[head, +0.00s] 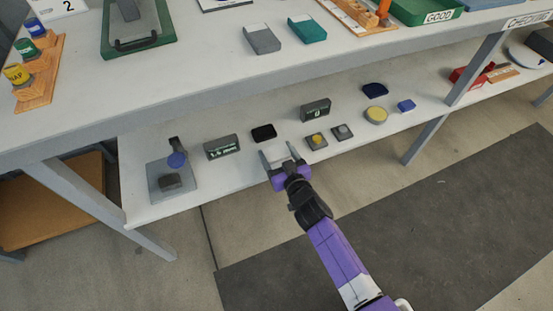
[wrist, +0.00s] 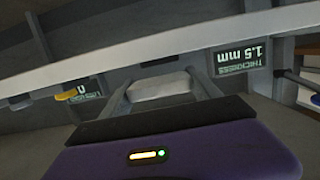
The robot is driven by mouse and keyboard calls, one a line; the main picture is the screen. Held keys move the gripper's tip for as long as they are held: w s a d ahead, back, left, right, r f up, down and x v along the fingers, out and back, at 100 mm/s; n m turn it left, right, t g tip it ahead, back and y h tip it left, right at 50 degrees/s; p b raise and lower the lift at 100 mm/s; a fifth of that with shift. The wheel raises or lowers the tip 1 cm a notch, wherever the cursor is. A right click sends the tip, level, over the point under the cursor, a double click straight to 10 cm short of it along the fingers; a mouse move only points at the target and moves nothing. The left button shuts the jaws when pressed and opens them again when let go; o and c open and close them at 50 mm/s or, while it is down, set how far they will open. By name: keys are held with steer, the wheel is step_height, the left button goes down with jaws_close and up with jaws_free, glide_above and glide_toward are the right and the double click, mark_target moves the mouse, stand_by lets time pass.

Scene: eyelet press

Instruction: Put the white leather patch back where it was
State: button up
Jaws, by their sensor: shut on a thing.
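My gripper (head: 279,154) is over the front edge of the lower shelf, its fingers pointing toward the shelf's back. It is shut on the white leather patch (wrist: 160,88), which shows as a pale, flat piece between the two fingers (wrist: 161,86) in the wrist view. In the head view the patch is hard to tell apart from the pale shelf. A black patch (head: 264,133) lies on the shelf just beyond the left fingertip.
The lower shelf (head: 240,178) holds a thickness display (head: 222,147), which reads 1.5 mm in the wrist view (wrist: 240,57), and another display (head: 315,109). The upper tabletop (head: 200,85) overhangs the shelf.

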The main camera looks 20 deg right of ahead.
mark_target(277, 159)
steer(key=shift+f, duration=0.65)
steer(key=shift+f+b, duration=0.65)
steer(key=shift+b, duration=0.15)
steer(key=o, duration=1.2)
steer(key=shift+s+f, duration=0.1)
steer(key=shift+o, duration=1.3)
steer(key=shift+f, duration=0.1)
steer(key=shift+r+p, duration=0.4)
steer(key=shift+p, duration=0.1)
steer(key=s+r+p, duration=0.3)
steer(key=s+p, duration=0.1)
steer(key=s, duration=0.7)
steer(key=shift+s+r, duration=0.15)
steer(key=shift+s, duration=0.15)
